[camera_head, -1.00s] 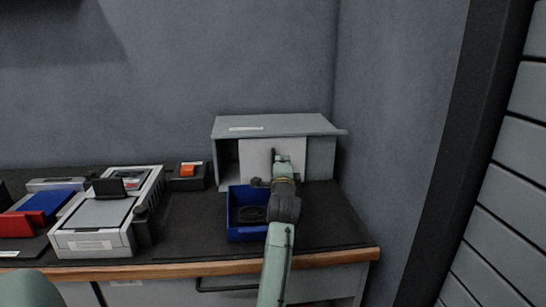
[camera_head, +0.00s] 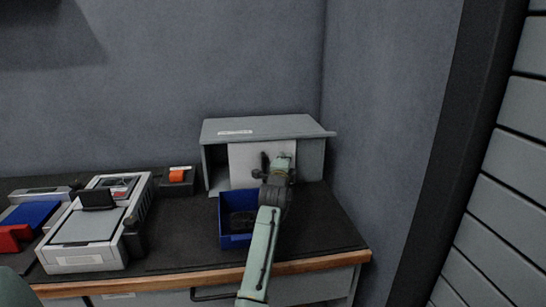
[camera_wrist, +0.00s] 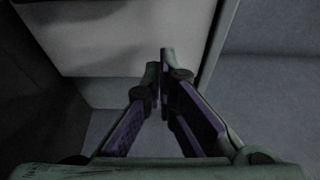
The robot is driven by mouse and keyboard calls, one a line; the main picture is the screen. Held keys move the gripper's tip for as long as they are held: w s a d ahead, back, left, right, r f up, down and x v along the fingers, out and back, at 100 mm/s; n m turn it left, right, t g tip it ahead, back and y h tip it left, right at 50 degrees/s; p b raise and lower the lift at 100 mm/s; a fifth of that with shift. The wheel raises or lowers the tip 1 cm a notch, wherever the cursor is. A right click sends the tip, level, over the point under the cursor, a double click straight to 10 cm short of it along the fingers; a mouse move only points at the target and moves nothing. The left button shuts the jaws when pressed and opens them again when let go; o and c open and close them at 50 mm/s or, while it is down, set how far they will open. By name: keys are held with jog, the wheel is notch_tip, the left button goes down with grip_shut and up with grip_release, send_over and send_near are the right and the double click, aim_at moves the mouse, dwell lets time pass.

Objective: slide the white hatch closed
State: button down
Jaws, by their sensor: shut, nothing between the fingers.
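The white hatch (camera_head: 242,166) is an upright flat panel in the front of the grey cabinet (camera_head: 262,128). A dark open gap shows at its left, and a grey front section at its right. My gripper (camera_head: 266,162) is at the right part of the hatch, and my arm hides some of the hatch's right side. In the wrist view my gripper (camera_wrist: 162,62) has its fingertips together with nothing between them, in front of the pale hatch (camera_wrist: 125,35) near its right edge. I cannot tell whether the fingertips touch it.
A blue bin (camera_head: 233,237) stands in front of the cabinet, under my arm. An orange-topped box (camera_head: 177,180) and a grey device (camera_head: 85,240) stand to the left. A wall rises close at the right. The dark mat (camera_head: 180,235) is clear left of the bin.

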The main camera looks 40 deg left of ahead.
aim_at(260, 155)
jog(key=s+a, duration=0.1)
jog(key=s+a+p, duration=0.1)
jog(key=s, duration=0.1)
jog(key=shift+s+a, duration=0.1)
jog(key=shift+a, duration=0.15)
jog(key=s+a+b, duration=0.6)
jog(key=s, duration=0.1)
jog(key=shift+s+a+f+b, duration=0.1)
jog(key=shift+b, duration=0.2)
jog(key=shift+s+a, duration=0.2)
jog(key=shift+s, duration=0.05)
jog(key=w+d, duration=0.3)
jog(key=shift+w, duration=0.15)
jog(key=b+v, duration=0.3)
jog(key=v, duration=0.6)
jog(key=shift+s+d, duration=0.25)
jog(key=shift+d, duration=0.15)
